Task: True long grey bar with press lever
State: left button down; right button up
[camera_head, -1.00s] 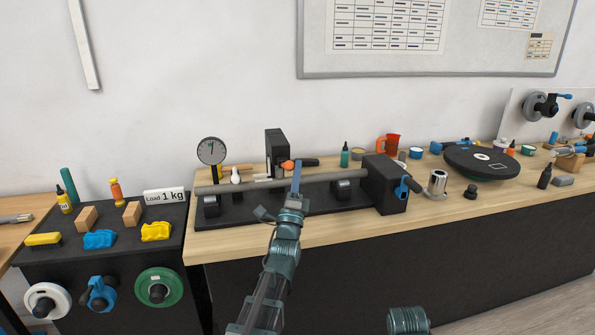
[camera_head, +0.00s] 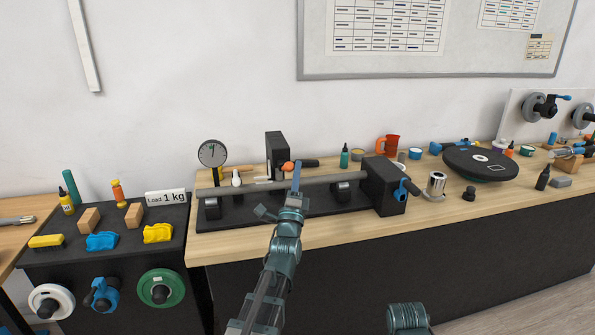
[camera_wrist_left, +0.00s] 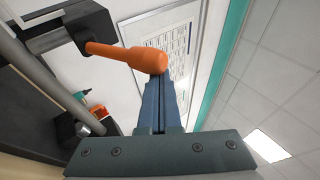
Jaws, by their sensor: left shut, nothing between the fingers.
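The long grey bar (camera_head: 330,180) lies across supports on a black base (camera_head: 240,216), between the dial gauge (camera_head: 212,153) and a black block (camera_head: 383,186). It also shows in the left wrist view (camera_wrist_left: 38,76). The press (camera_head: 277,153) stands behind the bar, a black post with a lever ending in an orange handle (camera_wrist_left: 125,53). My left gripper (camera_head: 297,166) is shut and empty, its blue fingers upright in front of the bar. Its fingertips are right by the orange handle's end; I cannot tell if they touch. My right gripper is out of view.
A steel cylinder (camera_head: 436,184), a black turntable (camera_head: 481,163) and small items stand on the bench to the right. The bench's front strip is clear.

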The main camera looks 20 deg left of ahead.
pick_arm(q)
jog(key=shift+w+a+r+n+g+p, duration=0.2)
jog(key=shift+r+g+p, duration=0.25)
jog(key=shift+p, duration=0.7)
jog(key=shift+w+a+r+n+g+p, duration=0.15)
jog(key=shift+r+n+g+p, duration=0.25)
jog(key=shift+p, duration=0.7)
jog(key=shift+w+a+r+n+g+p, duration=0.15)
jog(key=shift+r+g+p, duration=0.3)
jog(key=shift+p, duration=0.7)
jog(key=shift+w+a+r+p, duration=0.3)
jog(key=shift+w+r+p, duration=0.25)
jog(key=shift+r+p, duration=0.2)
jog(key=shift+w+a+r+p, duration=0.5)
jog(key=shift+w+r+p, duration=0.15)
jog(key=shift+w+p, duration=0.1)
dwell(2.3)
dwell(0.7)
